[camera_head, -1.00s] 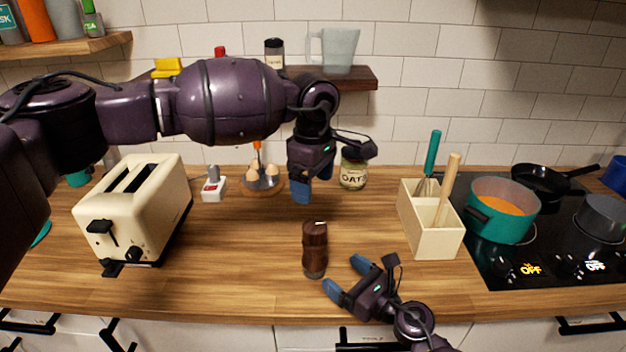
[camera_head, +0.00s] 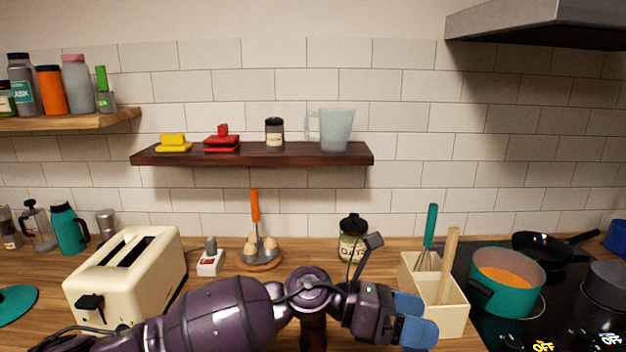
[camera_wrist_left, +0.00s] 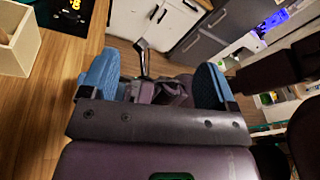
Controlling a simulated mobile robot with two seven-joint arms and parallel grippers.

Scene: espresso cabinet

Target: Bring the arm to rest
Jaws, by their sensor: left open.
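My left arm comes in low from the left in the head view and crosses in front of the counter. My left gripper (camera_head: 416,318) has blue fingers, points right and is in front of the cream utensil box (camera_head: 455,316). In the left wrist view the left gripper (camera_wrist_left: 155,85) shows its two blue fingers wide apart, with nothing held between them. Purple parts beyond them look like my right arm; the right fingers cannot be made out there. The right gripper does not show in the head view.
A brown mill (camera_head: 313,333) stands partly hidden behind my left arm. A cream toaster (camera_head: 128,278) is at left. A teal pot (camera_head: 505,285) sits on the stove at right. A dark shelf (camera_head: 255,154) hangs on the wall above the oats jar (camera_head: 352,247).

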